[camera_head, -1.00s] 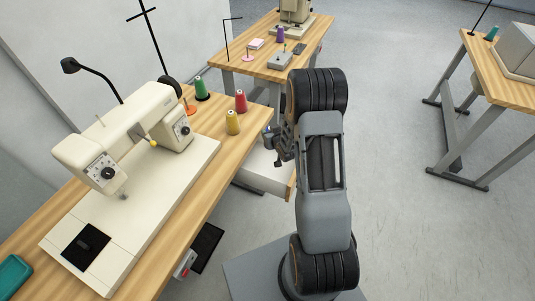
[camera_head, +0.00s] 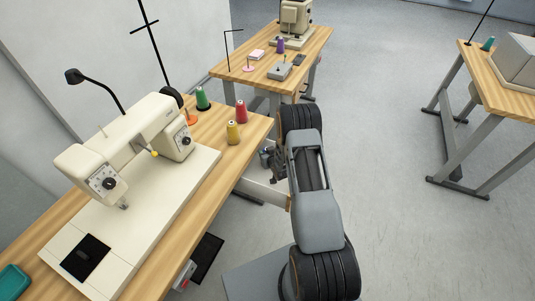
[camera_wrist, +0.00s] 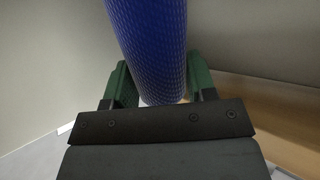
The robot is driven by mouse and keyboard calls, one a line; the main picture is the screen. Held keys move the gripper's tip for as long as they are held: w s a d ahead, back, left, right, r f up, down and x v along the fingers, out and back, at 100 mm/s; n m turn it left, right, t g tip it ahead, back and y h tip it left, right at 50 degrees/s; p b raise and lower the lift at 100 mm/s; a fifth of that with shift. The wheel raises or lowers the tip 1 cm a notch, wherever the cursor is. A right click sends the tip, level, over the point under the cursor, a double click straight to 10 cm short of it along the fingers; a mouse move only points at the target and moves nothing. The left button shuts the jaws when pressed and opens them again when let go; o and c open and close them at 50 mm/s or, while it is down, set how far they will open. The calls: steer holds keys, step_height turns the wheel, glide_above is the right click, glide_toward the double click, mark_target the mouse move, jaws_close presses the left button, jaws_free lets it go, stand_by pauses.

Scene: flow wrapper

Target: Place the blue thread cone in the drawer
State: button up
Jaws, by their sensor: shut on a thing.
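The blue thread cone (camera_wrist: 150,45) fills the top middle of the wrist view, with a netted blue surface. My gripper (camera_wrist: 158,85) is shut on it, one green finger on each side. In the head view my gripper (camera_head: 270,160) is beside the right edge of the sewing table, over the drawer; the cone is hidden there. The open drawer (camera_head: 262,192) sticks out under the table's right end, partly covered by my arm. In the wrist view pale walls and a wooden board surround the cone.
On the wooden table (camera_head: 215,158) stand a sewing machine (camera_head: 130,150), a green cone (camera_head: 202,98), a red cone (camera_head: 241,111) and a yellow cone (camera_head: 233,132). A second table (camera_head: 225,68) stands behind.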

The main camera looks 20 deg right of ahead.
steer(key=shift+f, duration=0.25)
steer(key=shift+f, duration=0.1)
steer(key=shift+f+b, duration=0.1)
steer(key=shift+b, duration=0.2)
steer(key=o, duration=1)
steer(key=shift+c, duration=0.2)
